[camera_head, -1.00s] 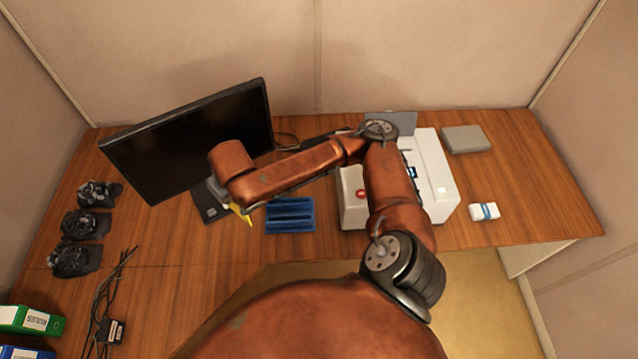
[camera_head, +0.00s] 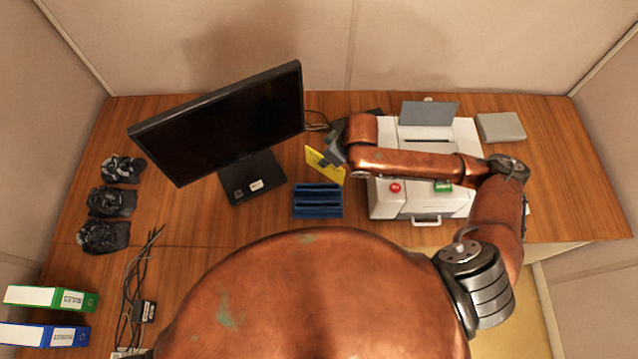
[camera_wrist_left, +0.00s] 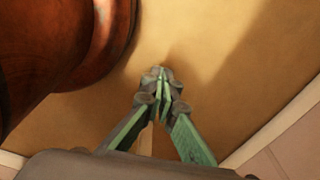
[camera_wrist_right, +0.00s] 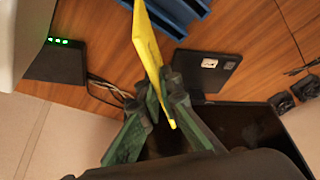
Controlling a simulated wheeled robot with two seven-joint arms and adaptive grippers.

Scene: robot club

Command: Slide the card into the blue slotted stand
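The yellow card (camera_head: 325,166) is held by my right gripper (camera_head: 335,158) above the desk, just behind the blue slotted stand (camera_head: 318,201). In the right wrist view the card (camera_wrist_right: 149,50) stands edge-on between the fingers of my right gripper (camera_wrist_right: 160,92), which are shut on it. The stand (camera_wrist_right: 172,14) is at the top of that view, apart from the card. Its slots run left to right in the head view. My left gripper (camera_wrist_left: 162,82) shows in the left wrist view with its fingertips together and nothing between them, above the floor.
A monitor (camera_head: 225,130) stands left of the card, its base (camera_head: 252,178) left of the stand. A white printer (camera_head: 420,190) is close on the right. A black box with green lights (camera_wrist_right: 55,62) is behind. Bare desk lies left of the stand's front.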

